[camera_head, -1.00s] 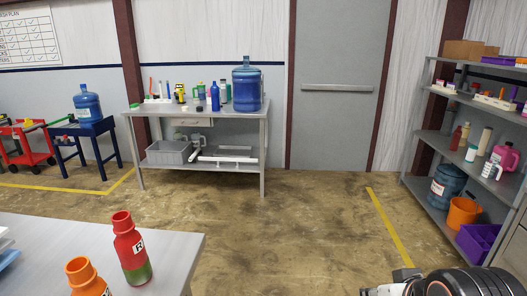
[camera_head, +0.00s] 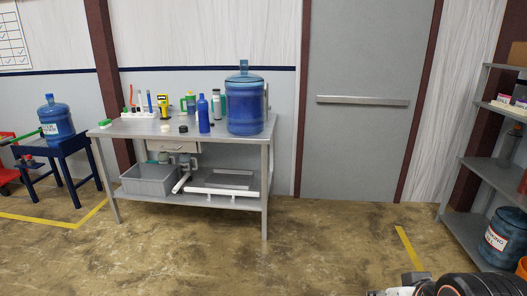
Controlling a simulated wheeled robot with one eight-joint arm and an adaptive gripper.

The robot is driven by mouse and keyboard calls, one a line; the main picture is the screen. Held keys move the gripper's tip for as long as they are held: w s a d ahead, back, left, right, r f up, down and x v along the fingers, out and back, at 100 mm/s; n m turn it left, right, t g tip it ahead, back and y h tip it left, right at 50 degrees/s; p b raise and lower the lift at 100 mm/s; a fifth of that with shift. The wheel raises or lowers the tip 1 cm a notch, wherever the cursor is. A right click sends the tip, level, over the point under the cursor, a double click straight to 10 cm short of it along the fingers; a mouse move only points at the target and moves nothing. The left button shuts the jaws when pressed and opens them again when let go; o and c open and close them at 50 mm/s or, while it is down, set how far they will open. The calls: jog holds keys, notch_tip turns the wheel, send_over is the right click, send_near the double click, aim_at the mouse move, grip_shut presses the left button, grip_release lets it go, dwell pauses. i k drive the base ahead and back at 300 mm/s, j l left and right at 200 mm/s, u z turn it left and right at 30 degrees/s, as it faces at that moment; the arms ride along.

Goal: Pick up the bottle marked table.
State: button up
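A large translucent blue water jug (camera_head: 245,110) stands upright at the right end of the grey metal workbench (camera_head: 130,128); no writing can be read on it. A second blue jug (camera_head: 55,117) with a white label stands on a dark blue stand (camera_head: 75,150) at the left. A third blue jug (camera_head: 504,236) with a white label sits low on the right shelf, cut off by the frame edge. A slim blue bottle (camera_head: 203,115) stands left of the workbench jug. Part of my arm shows at the bottom right; no gripper fingers are visible.
The workbench also carries small bottles, a yellow tool (camera_head: 163,105) and a grey bin (camera_head: 150,180) on its lower shelf. A grey door (camera_head: 360,140) is behind. Metal shelving (camera_head: 490,175) stands at right. The floor before the bench is clear.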

aim_at(202, 104)
jog(key=i+j+u, duration=0.1)
jog(key=i+u, duration=0.3)
jog(key=i, duration=0.4)
jog(key=i+l+u, duration=0.15)
jog(key=i+u, duration=0.3)
jog(key=i, duration=0.35)
jog(key=i+j+z, duration=0.5)
jog(key=i, duration=0.15)
jog(key=i+j+z, duration=0.5)
jog(key=j, duration=0.2)
